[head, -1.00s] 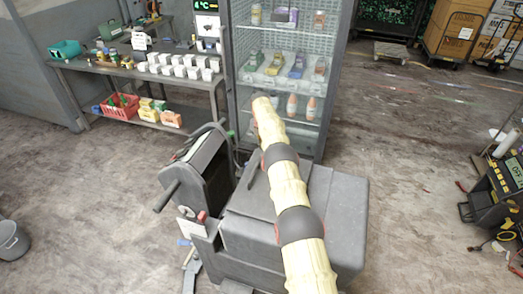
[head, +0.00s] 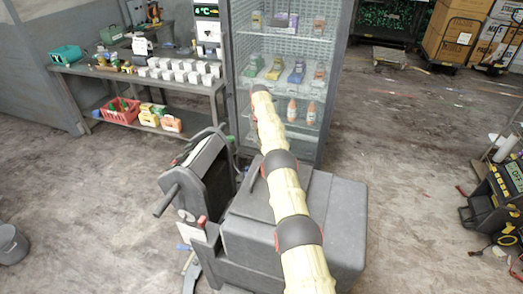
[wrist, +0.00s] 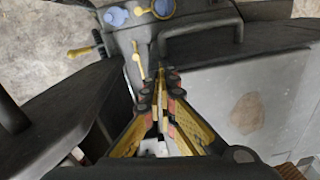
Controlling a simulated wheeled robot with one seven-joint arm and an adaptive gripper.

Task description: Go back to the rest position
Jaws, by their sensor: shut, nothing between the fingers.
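My gripper (wrist: 161,85) shows in the wrist view with its yellow and dark fingers shut together and nothing between them. It is over a dark grey surface with two blue round parts near the top of the picture. I cannot tell whether the fingertips touch that surface. In the head view my cream-covered arm with dark bands reaches up the middle, its far end in front of the lower part of the glass-fronted cooler (head: 342,75). My gripper cannot be made out there.
A grey bench (head: 66,72) at the left holds white cups and tools, with a red basket (head: 121,112) below. A bucket (head: 12,244) stands far left. A black and yellow machine (head: 496,200) is at the right edge. Open floor (head: 400,150) lies right of the cooler.

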